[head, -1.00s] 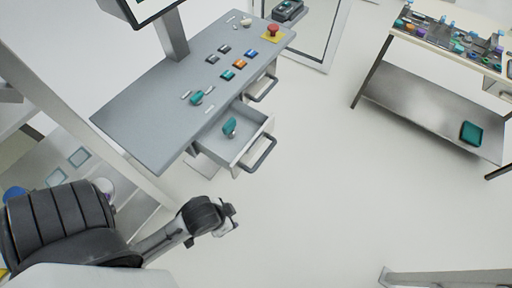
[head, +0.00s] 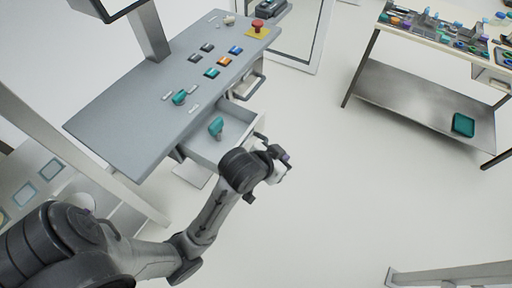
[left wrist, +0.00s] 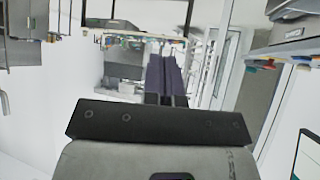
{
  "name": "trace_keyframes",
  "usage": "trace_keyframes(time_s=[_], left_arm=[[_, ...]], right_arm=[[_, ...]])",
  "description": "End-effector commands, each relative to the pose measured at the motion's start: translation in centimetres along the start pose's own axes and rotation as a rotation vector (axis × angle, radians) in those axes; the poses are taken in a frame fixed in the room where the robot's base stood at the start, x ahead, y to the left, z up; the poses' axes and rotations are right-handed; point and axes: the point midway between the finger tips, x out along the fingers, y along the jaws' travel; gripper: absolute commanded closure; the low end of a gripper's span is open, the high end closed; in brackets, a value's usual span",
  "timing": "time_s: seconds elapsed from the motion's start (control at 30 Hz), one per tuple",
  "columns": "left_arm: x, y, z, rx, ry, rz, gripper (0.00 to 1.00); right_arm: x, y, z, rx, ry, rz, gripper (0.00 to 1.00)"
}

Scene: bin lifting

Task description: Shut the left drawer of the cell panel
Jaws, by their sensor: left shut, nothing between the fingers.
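The cell panel (head: 140,112) is a grey desk-like console. Its left drawer (head: 236,121) stands pulled open under the front edge, with a teal-handled object (head: 216,127) in it. The drawer's front and handle are mostly hidden behind my left arm. My left gripper (head: 286,166) is out over the floor, in front of the drawer on its handle side. Its fingers also show in the left wrist view (left wrist: 167,75), shut and empty. I cannot tell whether the arm touches the drawer. My right gripper is not in view.
A second drawer handle (head: 250,88) shows farther along the panel. The panel top carries coloured buttons, a teal knob (head: 180,97) and a red emergency button (head: 258,25). A workbench (head: 425,42) stands at the right, with a teal tray (head: 463,125) on its lower shelf. The floor between is clear.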

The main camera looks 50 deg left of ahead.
Motion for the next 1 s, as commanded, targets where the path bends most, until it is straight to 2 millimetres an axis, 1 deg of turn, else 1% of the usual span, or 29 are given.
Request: trace_keyframes(time_s=[0.03, 0.1, 0.17, 0.2, 0.27, 0.3, 0.37, 0.4, 0.47, 0.53, 0.6, 0.63, 0.7, 0.8, 1.0], left_arm=[[2.1, -0.3, -1.6, -0.025, 0.037, -0.012, 1.00], [4.1, -1.0, -4.1, -0.060, 0.062, -0.045, 1.00], [5.9, -1.7, -6.1, -0.092, 0.065, -0.081, 1.00], [7.2, -2.1, -7.2, -0.113, 0.056, -0.110, 1.00], [9.4, -2.9, -8.6, -0.145, 0.019, -0.165, 1.00], [11.0, -3.5, -9.2, -0.162, -0.023, -0.209, 1.00], [13.1, -4.1, -9.3, -0.175, -0.105, -0.278, 1.00], [14.4, -4.5, -8.9, -0.176, -0.171, -0.325, 1.00], [16.3, -4.9, -7.6, -0.166, -0.286, -0.398, 1.00], [18.1, -5.4, -4.6, -0.134, -0.442, -0.489, 1.00], [19.3, -6.0, -1.7, -0.089, -0.586, -0.583, 1.00], [19.6, -6.4, -0.6, -0.068, -0.640, -0.624, 1.00], [19.8, -7.1, 1.4, -0.019, -0.749, -0.714, 1.00], [19.5, -7.7, 2.9, 0.036, -0.850, -0.816, 1.00], [17.9, -8.5, 3.5, 0.064, -0.932, -0.924, 1.00]], right_arm=[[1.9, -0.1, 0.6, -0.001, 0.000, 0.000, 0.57], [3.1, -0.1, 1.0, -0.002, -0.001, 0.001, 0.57], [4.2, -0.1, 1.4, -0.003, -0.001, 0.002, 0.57], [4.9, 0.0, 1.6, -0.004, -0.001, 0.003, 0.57], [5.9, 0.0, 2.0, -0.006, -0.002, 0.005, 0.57], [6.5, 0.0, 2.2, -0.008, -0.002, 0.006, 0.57], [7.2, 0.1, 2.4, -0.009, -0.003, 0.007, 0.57], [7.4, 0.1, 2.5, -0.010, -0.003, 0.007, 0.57], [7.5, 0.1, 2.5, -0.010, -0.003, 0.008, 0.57], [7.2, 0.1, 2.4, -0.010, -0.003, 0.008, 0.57], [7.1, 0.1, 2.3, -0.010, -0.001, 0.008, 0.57], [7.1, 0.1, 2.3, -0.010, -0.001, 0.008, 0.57], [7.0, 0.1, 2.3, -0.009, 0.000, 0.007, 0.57], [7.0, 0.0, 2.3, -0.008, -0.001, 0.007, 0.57], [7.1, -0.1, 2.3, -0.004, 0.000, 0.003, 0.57]])
